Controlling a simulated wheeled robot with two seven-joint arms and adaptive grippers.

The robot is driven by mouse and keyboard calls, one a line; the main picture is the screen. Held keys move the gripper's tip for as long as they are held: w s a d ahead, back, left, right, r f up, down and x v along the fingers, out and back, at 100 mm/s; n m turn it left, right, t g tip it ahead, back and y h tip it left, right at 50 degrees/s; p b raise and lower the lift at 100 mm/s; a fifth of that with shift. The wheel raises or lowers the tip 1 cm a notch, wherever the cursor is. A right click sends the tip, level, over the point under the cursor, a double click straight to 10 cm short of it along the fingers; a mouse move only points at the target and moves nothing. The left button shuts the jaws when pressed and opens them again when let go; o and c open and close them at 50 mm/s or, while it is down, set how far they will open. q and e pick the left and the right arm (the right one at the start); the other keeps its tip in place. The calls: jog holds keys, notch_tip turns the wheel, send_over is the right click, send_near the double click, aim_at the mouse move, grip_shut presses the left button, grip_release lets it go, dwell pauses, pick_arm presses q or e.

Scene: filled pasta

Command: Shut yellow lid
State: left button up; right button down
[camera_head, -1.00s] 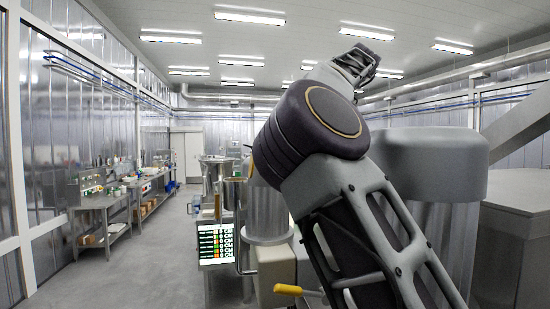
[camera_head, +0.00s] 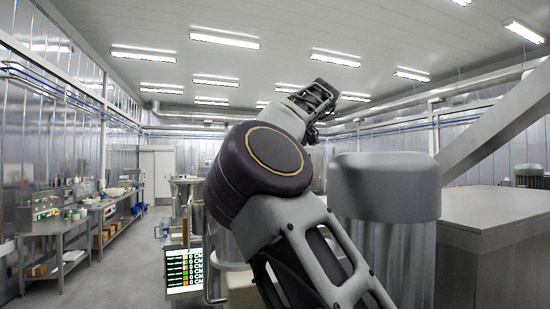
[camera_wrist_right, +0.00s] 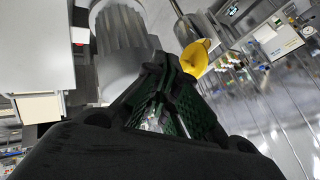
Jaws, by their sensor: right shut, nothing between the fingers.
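A yellow, funnel-shaped piece (camera_wrist_right: 195,57), which could be the yellow lid, shows in the right wrist view just right of the fingertips. Whether it touches them I cannot tell. My right gripper (camera_wrist_right: 166,65) has its dark, green-lined fingers shut with nothing between them. That arm covers part of the machinery, and no yellow lid is visible there. My left gripper is not in view.
A large grey-capped cylinder (camera_head: 385,190) stands close right of my arm, with a big grey metal housing (camera_head: 500,215) beyond it. A lit screen (camera_head: 184,270) stands left of the arm. Steel workbenches (camera_head: 62,228) line the left wall, with open floor (camera_head: 130,265) between.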

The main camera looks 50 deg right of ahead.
jog(key=w+a+f+p, duration=0.1)
jog(key=w+a+f, duration=0.4)
jog(key=w, duration=0.1)
jog(key=shift+w+a+p, duration=0.15)
jog(key=shift+w+p, duration=0.05)
jog(key=shift+p, duration=0.2)
dwell(0.5)
jog(key=shift+f, duration=0.1)
dwell(0.4)
